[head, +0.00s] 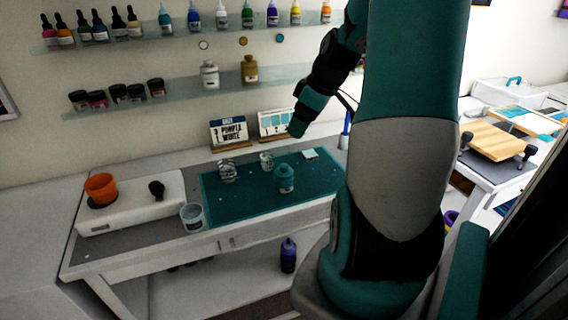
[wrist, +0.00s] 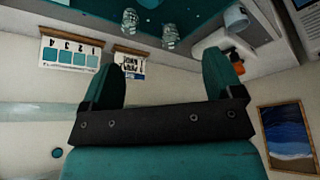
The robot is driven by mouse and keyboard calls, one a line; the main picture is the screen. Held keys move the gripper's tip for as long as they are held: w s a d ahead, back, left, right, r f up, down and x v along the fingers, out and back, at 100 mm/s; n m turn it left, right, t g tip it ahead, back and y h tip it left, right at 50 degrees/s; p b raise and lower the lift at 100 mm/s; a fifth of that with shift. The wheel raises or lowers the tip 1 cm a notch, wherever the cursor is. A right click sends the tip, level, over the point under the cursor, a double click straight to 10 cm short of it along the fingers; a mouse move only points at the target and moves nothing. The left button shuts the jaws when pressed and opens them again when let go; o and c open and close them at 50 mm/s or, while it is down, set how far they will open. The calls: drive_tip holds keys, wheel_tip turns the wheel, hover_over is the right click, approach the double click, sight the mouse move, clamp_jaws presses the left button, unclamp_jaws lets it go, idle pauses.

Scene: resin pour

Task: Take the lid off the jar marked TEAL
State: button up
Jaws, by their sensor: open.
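A teal jar (head: 285,181) with a pale label stands upright on the teal mat (head: 230,208) in the head view. The label is too small to read. A teal top is on the jar; I cannot tell lid from body clearly. My gripper (head: 297,128) is above and behind the jar, apart from it. In the wrist view my gripper (wrist: 164,78) has its two teal fingers wide apart with nothing between them. I cannot make out the jar in the wrist view.
Two clear glasses (head: 227,172) (head: 266,161) stand behind the jar. A white tub (head: 193,217) and a white device with an orange cup (head: 100,188) are at the left. Two cards (head: 229,132) (head: 277,124) stand at the back. Shelves of bottles (head: 209,74) line the wall.

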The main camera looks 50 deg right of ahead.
drive_tip(key=p, duration=0.2)
approach(285, 165)
drive_tip(key=x, duration=0.5)
drive_tip(key=shift+a, duration=0.25)
drive_tip(key=shift+p+x, duration=1.2)
drive_tip(key=shift+x, duration=1.5)
drive_tip(key=shift+d, duration=0.15)
drive_tip(key=c, duration=0.9)
